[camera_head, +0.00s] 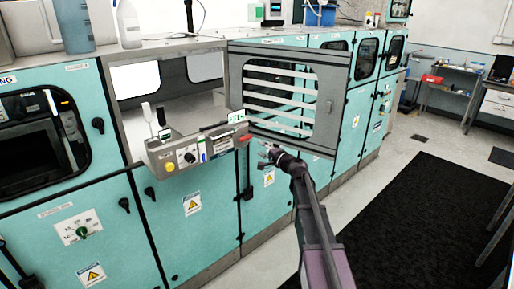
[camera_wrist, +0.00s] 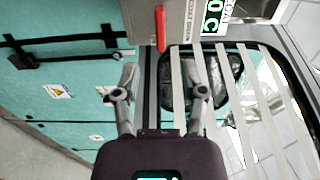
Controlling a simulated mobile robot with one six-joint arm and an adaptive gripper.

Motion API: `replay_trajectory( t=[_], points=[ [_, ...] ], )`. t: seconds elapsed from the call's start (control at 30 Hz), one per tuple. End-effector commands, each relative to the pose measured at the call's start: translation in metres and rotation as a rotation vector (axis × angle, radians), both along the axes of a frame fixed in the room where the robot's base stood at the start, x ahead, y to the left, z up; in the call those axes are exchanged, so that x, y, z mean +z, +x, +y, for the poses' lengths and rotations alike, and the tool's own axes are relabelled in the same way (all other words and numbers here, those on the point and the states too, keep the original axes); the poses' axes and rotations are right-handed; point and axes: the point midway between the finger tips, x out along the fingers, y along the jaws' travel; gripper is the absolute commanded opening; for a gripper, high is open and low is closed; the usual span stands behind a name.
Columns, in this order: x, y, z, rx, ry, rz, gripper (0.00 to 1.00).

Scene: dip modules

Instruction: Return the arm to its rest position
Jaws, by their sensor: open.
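My gripper (camera_head: 266,156) is in front of the teal machine, just below and right of the control panel (camera_head: 190,149). In the wrist view my gripper (camera_wrist: 160,72) has its two fingers spread with nothing between them. A red handle (camera_wrist: 160,28) lies ahead of the fingertips and appears apart from them; it also shows at the panel's right end in the head view (camera_head: 244,139). A grey-framed door with a slatted window (camera_head: 332,108) hangs open beside the panel, close above my gripper. My arm reaches up from the bottom of the head view.
The opened compartment (camera_head: 180,108) is left of the door. Teal cabinets (camera_head: 210,225) with black handles run along the left. Open floor and a dark mat (camera_head: 420,215) lie to the right. A workbench (camera_head: 455,85) stands at the back right.

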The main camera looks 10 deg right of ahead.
Motion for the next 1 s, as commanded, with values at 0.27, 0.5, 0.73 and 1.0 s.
replay_trajectory(
  t=[0.27,0.5,0.73,1.0],
  points=[
    [0.000,-0.003,-0.002,0.001,0.000,0.000,0.54],
    [-0.001,-0.005,0.000,0.005,-0.006,0.001,0.54],
    [-0.014,-0.026,0.022,0.072,-0.104,0.024,0.54],
    [-0.058,-0.089,0.070,0.262,-0.381,0.111,0.54]
  ],
)
